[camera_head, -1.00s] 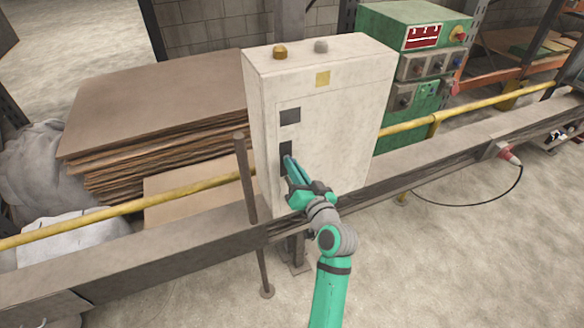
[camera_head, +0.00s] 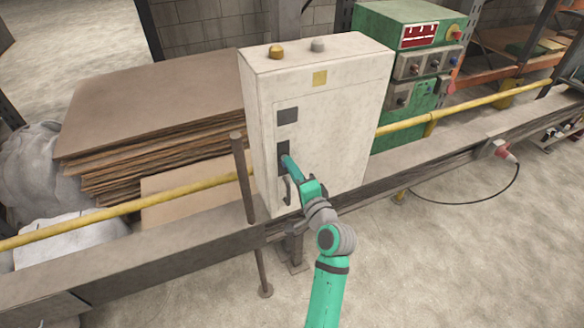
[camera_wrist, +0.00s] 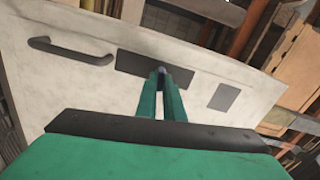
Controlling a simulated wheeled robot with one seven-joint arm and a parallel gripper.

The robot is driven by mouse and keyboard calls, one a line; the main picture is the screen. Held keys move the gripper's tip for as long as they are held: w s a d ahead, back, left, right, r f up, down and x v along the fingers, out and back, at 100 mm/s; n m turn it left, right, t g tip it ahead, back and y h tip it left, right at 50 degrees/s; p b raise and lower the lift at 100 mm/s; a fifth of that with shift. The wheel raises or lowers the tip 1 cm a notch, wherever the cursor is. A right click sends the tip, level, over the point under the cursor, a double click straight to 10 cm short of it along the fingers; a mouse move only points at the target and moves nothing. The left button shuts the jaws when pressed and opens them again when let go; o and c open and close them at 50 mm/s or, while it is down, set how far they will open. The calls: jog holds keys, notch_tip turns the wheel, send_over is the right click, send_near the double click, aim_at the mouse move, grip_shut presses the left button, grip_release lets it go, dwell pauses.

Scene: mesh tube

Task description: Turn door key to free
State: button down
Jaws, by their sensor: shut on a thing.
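The white cabinet (camera_head: 335,130) has a dark lock plate (camera_head: 283,148) on its front, above a dark bar handle (camera_head: 287,190). My gripper (camera_head: 287,160) reaches to this plate from the front right. In the wrist view, my two green fingers (camera_wrist: 161,80) are closed together on a small grey key (camera_wrist: 161,71) at the lock plate (camera_wrist: 150,66). Most of the key is hidden between and behind the fingertips, so I cannot tell its exact angle. The handle (camera_wrist: 70,50) lies to the left of the fingers in the wrist view, clear of them.
A second dark plate (camera_head: 288,116) sits above the lock plate. A thin brown post (camera_head: 243,180) stands just left of the cabinet. A grey beam (camera_head: 150,250) and yellow rail (camera_head: 170,197) run past it. A green control box (camera_head: 415,100) stands to the right.

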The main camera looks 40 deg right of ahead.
jog(key=shift+w+f+m, duration=0.1)
jog(key=shift+w+m, duration=0.05)
jog(key=shift+m, duration=0.75)
jog(key=shift+w+a, duration=0.1)
jog(key=shift+a, duration=0.05)
jog(key=c, duration=1.9)
grip_release()
jog(key=shift+s, duration=0.2)
jog(key=shift+o, duration=0.2)
jog(key=shift+s, duration=0.15)
